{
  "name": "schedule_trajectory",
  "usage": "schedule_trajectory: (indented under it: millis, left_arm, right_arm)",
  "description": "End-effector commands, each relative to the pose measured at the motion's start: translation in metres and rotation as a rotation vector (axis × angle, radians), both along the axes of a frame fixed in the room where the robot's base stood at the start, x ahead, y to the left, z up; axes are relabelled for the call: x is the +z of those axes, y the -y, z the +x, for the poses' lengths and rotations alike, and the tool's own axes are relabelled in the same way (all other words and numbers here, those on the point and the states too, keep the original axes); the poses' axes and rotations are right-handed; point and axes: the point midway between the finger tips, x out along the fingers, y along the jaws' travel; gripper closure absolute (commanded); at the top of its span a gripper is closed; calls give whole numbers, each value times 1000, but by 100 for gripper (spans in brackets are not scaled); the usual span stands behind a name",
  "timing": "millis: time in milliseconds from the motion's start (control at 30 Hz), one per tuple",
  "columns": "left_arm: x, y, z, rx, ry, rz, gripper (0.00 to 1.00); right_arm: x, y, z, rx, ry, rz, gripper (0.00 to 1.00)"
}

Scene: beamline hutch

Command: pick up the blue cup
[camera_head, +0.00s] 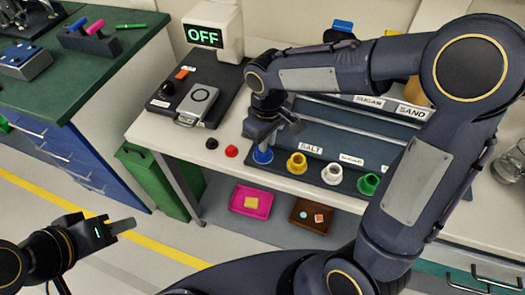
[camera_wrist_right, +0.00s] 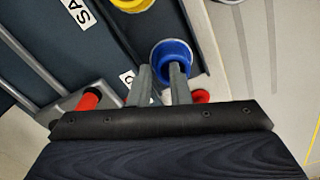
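The blue cup (camera_head: 262,156) stands at the left end of a row of cups on the dark board with labels. My right gripper (camera_head: 264,141) is directly above it, pointing down. In the right wrist view, the blue cup (camera_wrist_right: 170,50) lies at the fingertips of my right gripper (camera_wrist_right: 161,70). The fingers are apart; one overlaps the cup's opening and the other is at its left side, so they straddle the near rim. Contact cannot be told. My left gripper (camera_head: 122,227) is low at the left, away from the table, seen edge-on.
Yellow (camera_head: 297,164), white (camera_head: 331,173) and green (camera_head: 369,184) cups stand right of the blue one. Red (camera_head: 231,151) and black (camera_head: 211,143) round pieces lie to its left. A glass beaker (camera_head: 510,163) is at the far right. Pink (camera_head: 251,201) and brown (camera_head: 312,215) trays sit below.

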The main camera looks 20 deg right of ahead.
Motion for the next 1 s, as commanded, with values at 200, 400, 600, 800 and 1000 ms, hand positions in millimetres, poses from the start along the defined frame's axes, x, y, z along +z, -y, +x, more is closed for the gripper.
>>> schedule_trajectory:
  millis: [200,400,600,800,1000]
  left_arm:
    - [0,0,0,0,0,0,64]
    - [0,0,0,0,0,0,64]
    - [0,0,0,0,0,0,64]
    - [0,0,0,0,0,0,64]
    - [1,0,0,0,0,0,64]
  right_arm:
    - [-7,0,0,-1,2,1,83]
    - [-6,0,0,-1,2,1,97]
    - [-6,0,0,-1,2,1,100]
    - [-5,0,0,-1,2,1,100]
    - [8,0,1,-1,4,1,100]
